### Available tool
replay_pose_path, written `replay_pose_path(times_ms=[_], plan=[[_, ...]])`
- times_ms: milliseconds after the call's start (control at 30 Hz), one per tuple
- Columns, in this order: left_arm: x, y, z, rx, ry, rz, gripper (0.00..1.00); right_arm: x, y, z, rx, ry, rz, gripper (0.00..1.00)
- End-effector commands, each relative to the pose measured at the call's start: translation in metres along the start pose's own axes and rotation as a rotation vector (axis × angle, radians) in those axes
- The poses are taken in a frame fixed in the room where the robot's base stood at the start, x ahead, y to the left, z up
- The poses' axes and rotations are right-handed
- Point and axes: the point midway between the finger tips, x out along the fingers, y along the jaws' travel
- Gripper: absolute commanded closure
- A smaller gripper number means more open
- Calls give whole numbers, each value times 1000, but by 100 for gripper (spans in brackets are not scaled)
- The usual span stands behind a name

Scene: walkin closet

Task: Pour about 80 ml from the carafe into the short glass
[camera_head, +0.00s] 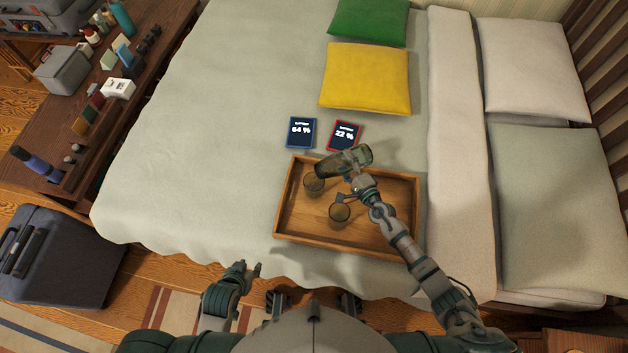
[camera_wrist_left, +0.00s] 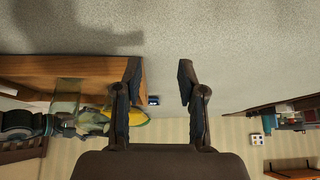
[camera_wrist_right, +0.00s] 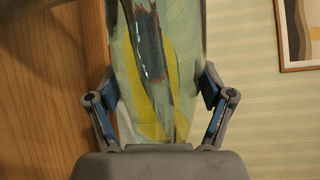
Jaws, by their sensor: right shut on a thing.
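The carafe (camera_head: 357,156) is greenish and see-through. My right gripper (camera_head: 357,172) is shut on it and holds it tipped far over, nearly level, above the wooden tray (camera_head: 376,236). Its left end is over a glass (camera_head: 312,187) at the tray's left side. A second glass (camera_head: 340,213) stands nearer, below my right gripper. I cannot tell which glass is shorter, nor whether liquid is flowing. The carafe fills the space between the fingers in the right wrist view (camera_wrist_right: 155,85). My left gripper (camera_head: 252,269) is open and empty, in front of the bed; its spread fingers show in the left wrist view (camera_wrist_left: 157,80).
The tray lies on the bed (camera_head: 220,110). A blue-edged panel (camera_head: 300,133) reading 64 % and a red-edged one (camera_head: 344,136) reading 22 % lie behind it. Yellow (camera_head: 367,78) and green (camera_head: 368,20) cushions are farther back. A dark suitcase (camera_head: 60,255) stands at left.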

Motion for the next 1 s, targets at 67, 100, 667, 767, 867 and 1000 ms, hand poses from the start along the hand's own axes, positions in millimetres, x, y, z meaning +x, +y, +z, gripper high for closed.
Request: replay_pose_path(times_ms=[67,100,667,767,867,1000], plan=[[-2,-1,2,-1,-14,-1,60,1,-3,0,-7,0,-4,89],[-2,-1,3,-1,-15,-2,60,1,-3,0,-8,1,-4,89],[-4,-2,9,-2,-48,-5,60,1,-5,-3,-21,2,-6,89],[-4,-2,10,-2,-54,-5,60,1,-5,-3,-23,3,-7,89],[-4,-3,12,-2,-62,-6,60,1,-5,-3,-26,3,-7,89],[-5,-3,16,-1,-78,-7,60,1,-6,-3,-30,3,-7,89]])
